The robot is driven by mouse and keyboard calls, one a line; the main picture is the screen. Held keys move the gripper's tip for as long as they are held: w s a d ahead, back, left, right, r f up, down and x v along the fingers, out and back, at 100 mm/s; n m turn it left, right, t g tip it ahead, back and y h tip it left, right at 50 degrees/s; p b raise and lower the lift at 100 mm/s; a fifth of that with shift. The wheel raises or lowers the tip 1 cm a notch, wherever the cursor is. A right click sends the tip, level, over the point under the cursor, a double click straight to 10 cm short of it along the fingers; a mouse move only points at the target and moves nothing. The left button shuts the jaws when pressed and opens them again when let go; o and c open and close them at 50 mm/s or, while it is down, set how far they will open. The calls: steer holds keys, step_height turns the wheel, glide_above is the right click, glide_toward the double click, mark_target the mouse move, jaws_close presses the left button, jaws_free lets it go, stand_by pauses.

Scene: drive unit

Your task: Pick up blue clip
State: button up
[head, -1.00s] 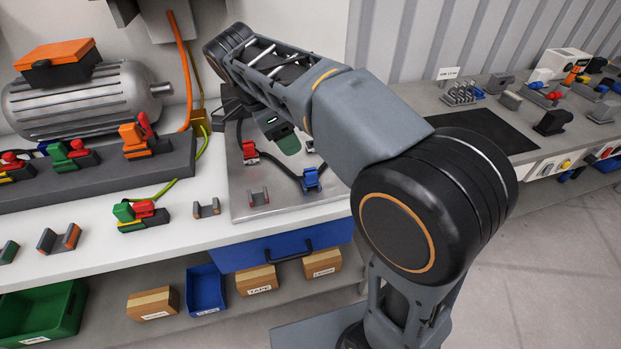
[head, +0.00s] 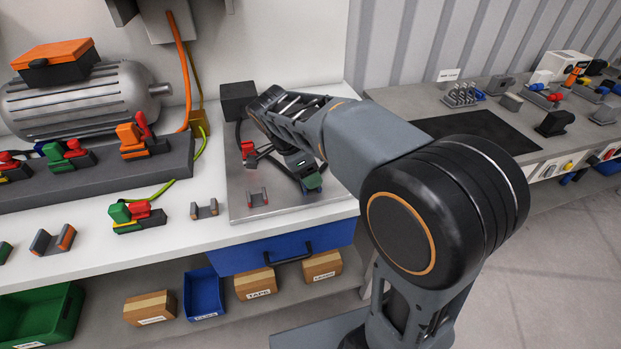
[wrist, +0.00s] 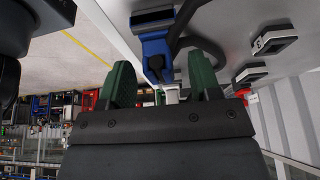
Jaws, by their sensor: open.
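The blue clip (wrist: 155,52) shows in the wrist view, joined to a black cable (wrist: 190,15). It lies between the two green fingers of my gripper (wrist: 161,75), slightly beyond their tips, with space on both sides. My gripper is open and empty. In the head view my gripper (head: 312,182) is low over the right part of the metal plate (head: 290,211). There its green fingers and the arm hide most of the blue clip.
A red clip (head: 248,150) sits on the plate's left side, and a grey holder with red ends (head: 257,197) near its front. A green-and-red connector (head: 137,214) and an empty grey holder (head: 204,210) stand on the white bench to the left.

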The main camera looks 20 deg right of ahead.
steer(key=shift+d+f, duration=0.2)
steer(key=shift+f, duration=0.3)
steer(key=shift+c, duration=0.3)
jaws_close()
